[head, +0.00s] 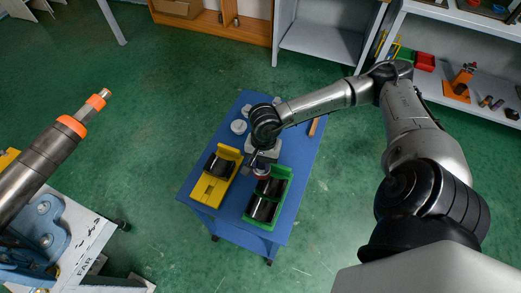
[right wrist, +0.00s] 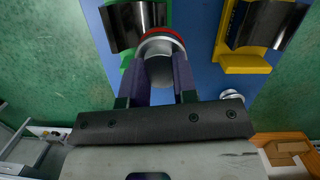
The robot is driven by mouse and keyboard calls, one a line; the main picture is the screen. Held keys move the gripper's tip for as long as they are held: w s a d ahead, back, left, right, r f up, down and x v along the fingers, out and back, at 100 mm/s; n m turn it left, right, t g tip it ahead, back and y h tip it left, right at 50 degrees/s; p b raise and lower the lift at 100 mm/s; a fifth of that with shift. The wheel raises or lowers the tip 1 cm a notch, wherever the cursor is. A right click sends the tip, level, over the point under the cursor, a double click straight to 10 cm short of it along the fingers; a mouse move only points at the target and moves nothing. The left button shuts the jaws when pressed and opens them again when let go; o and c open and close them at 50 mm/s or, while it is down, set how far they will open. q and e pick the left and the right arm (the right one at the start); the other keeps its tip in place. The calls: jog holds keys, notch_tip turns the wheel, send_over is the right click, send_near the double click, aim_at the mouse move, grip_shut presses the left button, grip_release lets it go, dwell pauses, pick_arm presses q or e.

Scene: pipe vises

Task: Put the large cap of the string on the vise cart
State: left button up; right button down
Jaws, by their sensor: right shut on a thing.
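My right gripper (head: 258,160) is over the blue cart (head: 225,222). In the right wrist view, its purple fingers (right wrist: 167,82) are shut on a grey round cap-like piece (right wrist: 160,70) with a red rim. The red rim (head: 262,173) shows beside the green bin in the head view; I cannot tell whether the piece touches the cart. At the left, a grey steel pipe string (head: 40,165) with orange bands rises at a slant above a blue vise (head: 45,222) on a pale cart marked FAR (head: 85,240). My left gripper is not in view.
A yellow bin (head: 207,190) and a green bin (head: 262,222), both holding dark cylinders, stand on the blue cart. A white disc (head: 238,126) lies near its far left edge. Shelves (head: 470,105) stand at the right. Green floor separates the two carts.

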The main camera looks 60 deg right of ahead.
jog(key=shift+m, duration=0.8)
jog(key=shift+w+d+f+b, duration=0.35)
jog(key=shift+w+d+f, duration=0.8)
jog(key=shift+d+f, duration=0.55)
jog(key=shift+w+d+f+b, duration=0.3)
jog(key=shift+w+d+f, duration=0.8)
jog(key=shift+d+f, duration=0.6)
jog(key=shift+w+d+f+b, duration=0.35)
jog(key=shift+w+d+f, duration=0.95)
jog(key=shift+f, duration=0.6)
jog(key=shift+s+d, duration=0.15)
jog(key=shift+d, duration=0.05)
jog(key=shift+f, duration=0.15)
jog(key=c, duration=0.9)
grip_release()
